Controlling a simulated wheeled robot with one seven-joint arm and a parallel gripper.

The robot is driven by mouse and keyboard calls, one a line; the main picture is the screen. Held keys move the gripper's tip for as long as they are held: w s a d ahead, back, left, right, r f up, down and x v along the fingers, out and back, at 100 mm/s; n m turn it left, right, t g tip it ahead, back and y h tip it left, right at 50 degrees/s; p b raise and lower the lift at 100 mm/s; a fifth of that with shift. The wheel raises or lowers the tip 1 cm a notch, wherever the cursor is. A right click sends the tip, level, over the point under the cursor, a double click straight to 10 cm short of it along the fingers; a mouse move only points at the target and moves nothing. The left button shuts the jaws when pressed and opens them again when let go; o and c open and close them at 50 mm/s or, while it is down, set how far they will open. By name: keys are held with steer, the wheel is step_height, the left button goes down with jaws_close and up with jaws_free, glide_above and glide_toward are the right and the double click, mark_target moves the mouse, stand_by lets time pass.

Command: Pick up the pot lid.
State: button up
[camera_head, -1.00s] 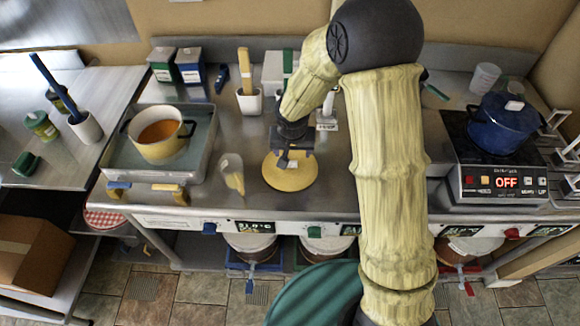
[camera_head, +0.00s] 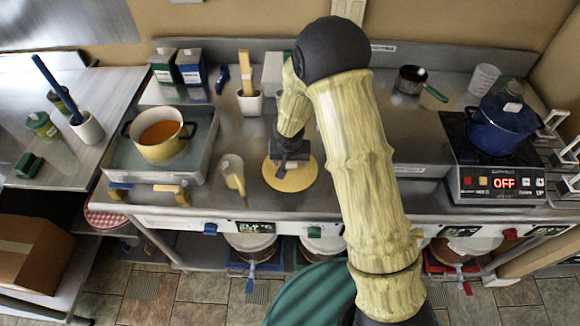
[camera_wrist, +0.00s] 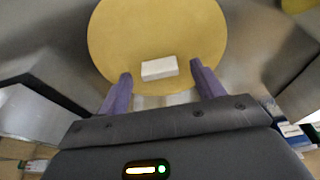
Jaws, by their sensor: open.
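The pot lid (camera_head: 290,174) is a flat yellow disc lying on the steel counter in the middle of the head view. In the wrist view the yellow lid (camera_wrist: 155,35) fills the upper middle, with a white block-shaped handle (camera_wrist: 159,68) on it. My gripper (camera_head: 283,158) is over the lid, pointing down. In the wrist view its two purple fingers (camera_wrist: 162,82) are apart, one on each side of the handle, with nothing held. Whether the fingertips are level with the handle or above it is hard to tell.
A yellow pot (camera_head: 160,134) with orange contents stands in a steel water bath at left. A clear scoop (camera_head: 232,172) lies left of the lid. A white container with a wooden handle (camera_head: 249,100) stands behind. A blue pot (camera_head: 501,122) sits on the hotplate at right.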

mark_target(291, 164)
steer(key=shift+f, duration=0.35)
steer(key=c, duration=1.1)
steer(key=shift+r, duration=0.1)
step_height(291, 164, up, 10)
steer(key=shift+f, duration=0.1)
steer(key=shift+d, duration=0.1)
stand_by(0.4)
